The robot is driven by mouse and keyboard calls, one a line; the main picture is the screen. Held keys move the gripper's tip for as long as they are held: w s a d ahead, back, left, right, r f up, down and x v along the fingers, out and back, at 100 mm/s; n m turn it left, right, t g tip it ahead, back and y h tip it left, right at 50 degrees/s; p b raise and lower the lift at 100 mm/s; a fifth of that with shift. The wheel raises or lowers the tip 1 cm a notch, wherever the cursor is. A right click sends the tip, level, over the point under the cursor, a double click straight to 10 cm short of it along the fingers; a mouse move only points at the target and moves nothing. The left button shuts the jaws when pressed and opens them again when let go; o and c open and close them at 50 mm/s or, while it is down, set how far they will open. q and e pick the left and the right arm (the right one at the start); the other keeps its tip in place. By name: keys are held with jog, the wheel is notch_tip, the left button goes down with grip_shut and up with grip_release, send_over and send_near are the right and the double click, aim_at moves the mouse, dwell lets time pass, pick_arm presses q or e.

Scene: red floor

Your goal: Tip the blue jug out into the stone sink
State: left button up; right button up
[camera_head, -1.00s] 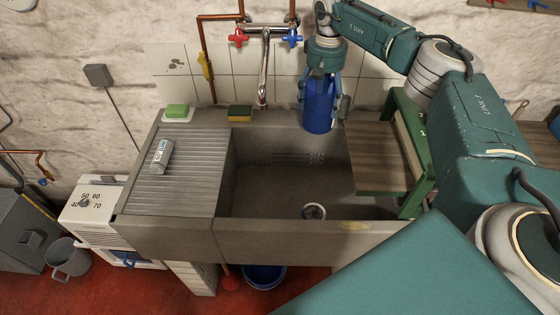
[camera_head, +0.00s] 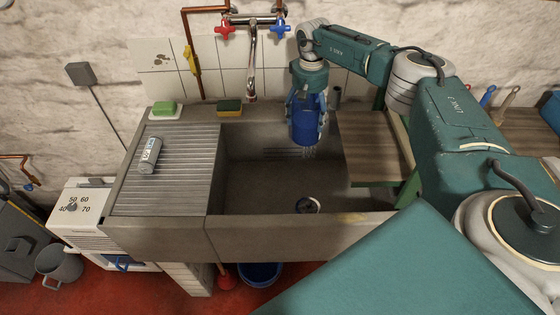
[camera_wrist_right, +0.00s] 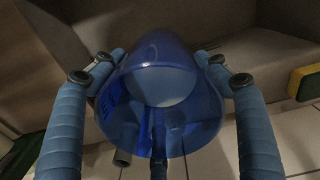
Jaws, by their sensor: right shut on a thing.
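The blue jug (camera_head: 304,130) is over the back right part of the stone sink (camera_head: 225,222), in front of its rear wall. My right gripper (camera_head: 307,104) points down and is shut on the jug, with fingers on both sides. In the right wrist view the translucent blue jug (camera_wrist_right: 160,80) lies between the fingers of my right gripper (camera_wrist_right: 160,76), with a paler blue round area inside. Pale streaks show just below the jug in the head view; I cannot tell whether they are liquid or the sink's overflow slots. My left gripper is not in view.
The tap (camera_head: 252,65) hangs over the sink's back edge. A wooden board (camera_head: 372,150) is at the right. The basin around the drain (camera_head: 308,205) is clear.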

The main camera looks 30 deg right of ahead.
aim_at(298, 126)
jog(key=a+r+h+p, duration=0.1)
jog(key=p, duration=0.2)
jog(key=r+t+h+p, duration=0.1)
jog(key=h+p, duration=0.1)
jog(key=p, duration=0.1)
jog(key=shift+s+a+r+p, duration=0.15)
jog(key=shift+s+a+p, duration=0.15)
jog(key=shift+a+p, duration=0.1)
jog(key=shift+a+f+t+h, duration=0.2)
jog(key=shift+f+t+h, duration=0.2)
jog(key=shift+f+h, duration=0.25)
jog(key=shift+s+a+f+t+h+b, duration=0.25)
jog(key=shift+a+f+t+h+b, duration=0.1)
jog(key=shift+f+b, duration=0.15)
jog(key=shift+s+a+f+h+b, duration=0.1)
jog(key=shift+a+f+h+b, duration=0.1)
jog(key=shift+f+h+b, duration=0.25)
jog(key=shift+s+a+f+h+b, duration=0.15)
jog(key=shift+a+f+h, duration=0.1)
jog(key=shift+f, duration=0.25)
jog(key=shift+w+r+t+h, duration=0.1)
jog(key=shift+r+t+h, duration=0.3)
jog(key=shift+h, duration=0.1)
jog(key=shift+s+a+r+t+h, duration=0.1)
jog(key=shift+s+r+t+h, duration=0.15)
jog(key=shift+r+h, duration=0.15)
jog(key=shift+f, duration=0.2)
jog(key=shift+w+f+h+b, duration=0.1)
jog(key=shift+w+h+b, duration=0.15)
jog(key=shift+h+b, duration=0.2)
